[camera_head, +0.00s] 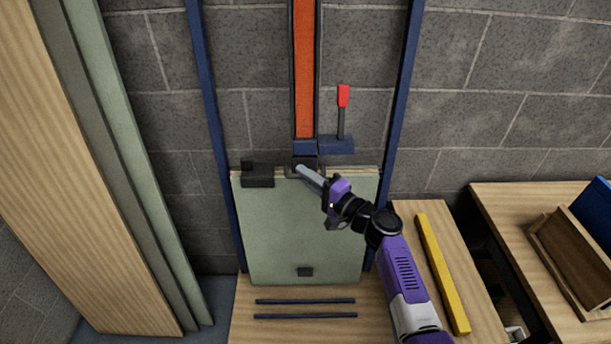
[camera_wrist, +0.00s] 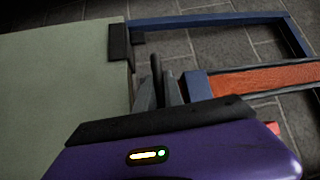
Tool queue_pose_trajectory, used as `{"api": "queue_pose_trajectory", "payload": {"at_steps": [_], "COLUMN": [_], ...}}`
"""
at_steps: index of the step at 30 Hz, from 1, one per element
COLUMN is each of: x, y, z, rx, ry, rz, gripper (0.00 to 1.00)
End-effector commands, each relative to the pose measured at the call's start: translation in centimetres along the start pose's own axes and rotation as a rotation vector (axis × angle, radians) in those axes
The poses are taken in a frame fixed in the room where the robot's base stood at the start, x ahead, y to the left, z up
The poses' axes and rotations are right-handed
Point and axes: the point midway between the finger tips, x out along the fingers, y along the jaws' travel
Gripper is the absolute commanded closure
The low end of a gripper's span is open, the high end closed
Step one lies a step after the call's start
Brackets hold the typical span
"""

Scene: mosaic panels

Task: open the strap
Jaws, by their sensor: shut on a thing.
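The orange strap (camera_head: 304,70) runs upright against the wall between dark rails, and it also shows in the wrist view (camera_wrist: 262,80). A blue block (camera_head: 304,147) sits at its lower end. Just below it is a dark handle (camera_head: 318,166) at the top edge of a pale green panel (camera_head: 305,225). My gripper (camera_head: 301,170) reaches in from the lower right, with its fingers at this handle. In the wrist view my gripper (camera_wrist: 164,92) is shut on a dark, narrow part, mostly hidden between the fingers.
A red-tipped lever (camera_head: 343,97) stands on a blue bracket right of the strap. A black block (camera_head: 257,174) sits at the panel's upper left. Blue posts (camera_head: 398,110) flank the panel. A yellow bar (camera_head: 443,275) lies right of my arm. Tall boards lean at left.

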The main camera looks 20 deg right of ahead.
Motion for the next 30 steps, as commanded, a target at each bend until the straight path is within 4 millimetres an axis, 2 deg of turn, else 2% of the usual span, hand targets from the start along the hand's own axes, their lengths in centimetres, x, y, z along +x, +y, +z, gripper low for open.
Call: {"api": "queue_pose_trajectory", "payload": {"at_steps": [5,11,30], "x": [-0.1,-0.5,-2.3], "y": [0.9,3.8,16.2], "z": [0.1,0.5,2.1], "rx": [0.001,0.001,0.001], "ry": [0.001,0.0,0.002], "rz": [0.0,0.001,0.001], "gripper": [1.0,1.0,1.0]}}
